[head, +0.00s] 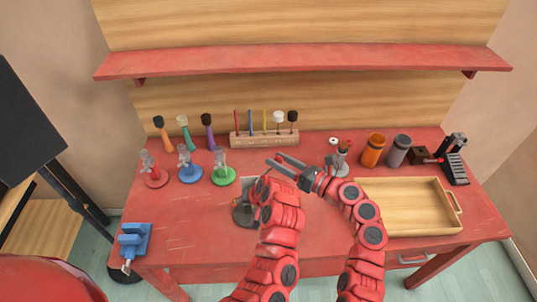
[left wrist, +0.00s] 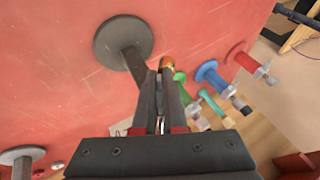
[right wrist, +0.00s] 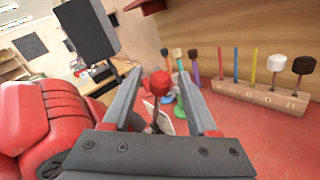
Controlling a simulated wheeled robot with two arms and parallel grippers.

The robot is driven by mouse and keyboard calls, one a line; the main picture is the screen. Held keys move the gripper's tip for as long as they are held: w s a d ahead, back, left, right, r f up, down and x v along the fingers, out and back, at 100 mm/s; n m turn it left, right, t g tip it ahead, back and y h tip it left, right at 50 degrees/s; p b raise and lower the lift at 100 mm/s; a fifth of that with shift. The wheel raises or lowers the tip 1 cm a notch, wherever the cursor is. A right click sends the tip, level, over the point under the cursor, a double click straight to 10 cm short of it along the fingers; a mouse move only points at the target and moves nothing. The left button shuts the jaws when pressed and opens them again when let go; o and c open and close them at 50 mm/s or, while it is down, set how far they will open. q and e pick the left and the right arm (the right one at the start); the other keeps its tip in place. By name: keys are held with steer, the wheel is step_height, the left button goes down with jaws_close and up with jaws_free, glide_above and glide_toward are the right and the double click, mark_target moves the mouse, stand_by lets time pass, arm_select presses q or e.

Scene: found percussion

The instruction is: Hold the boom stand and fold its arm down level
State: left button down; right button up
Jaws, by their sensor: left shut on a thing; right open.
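The boom stand has a round dark grey base (head: 243,214) on the red table, left of my left arm. In the left wrist view its base (left wrist: 122,42) and dark post (left wrist: 134,66) show. My left gripper (left wrist: 160,80) is shut on the post above the base. In the head view that grip is mostly hidden behind my left arm. A red ball (right wrist: 160,84) on a thin stem, seemingly the end of the boom arm, lies between the fingers of my right gripper (right wrist: 158,75) in the right wrist view. The right gripper (head: 281,161) is open, with gaps on both sides.
A wooden block (head: 264,138) with mallets stands behind. Red, blue and green stands (head: 223,177) are at left, with a blue vise (head: 135,240) in front. A second grey stand (head: 340,162), canisters (head: 373,152) and a wooden tray (head: 410,207) are at right. A red shelf (head: 300,60) hangs above.

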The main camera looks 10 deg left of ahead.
steer(key=shift+x, duration=2.15)
jaws_close()
